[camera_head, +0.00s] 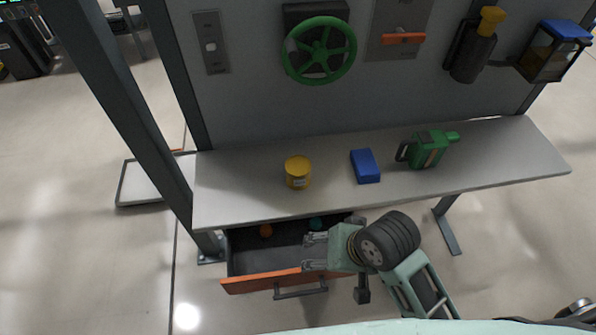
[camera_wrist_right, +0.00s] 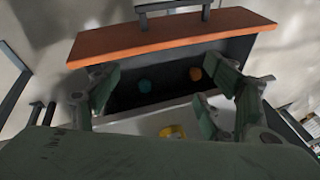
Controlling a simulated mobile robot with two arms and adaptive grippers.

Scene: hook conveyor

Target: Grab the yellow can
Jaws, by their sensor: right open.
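The yellow can (camera_head: 298,172) stands upright on the grey shelf (camera_head: 250,200), left of the blue box. It also shows small and partly hidden at the bottom of the right wrist view (camera_wrist_right: 173,131). My right gripper (camera_head: 308,252) is open and empty. It is over the open drawer, below and in front of the shelf, apart from the can. Its spread fingers show in the right wrist view (camera_wrist_right: 170,100). My left gripper is in neither view.
The open drawer (camera_head: 262,285) has an orange front and holds an orange thing (camera_head: 266,231) and a teal thing (camera_head: 317,223). A blue box (camera_head: 365,166) and a green canister (camera_head: 428,150) stand right of the can. A green wheel (camera_head: 319,50) is on the panel behind.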

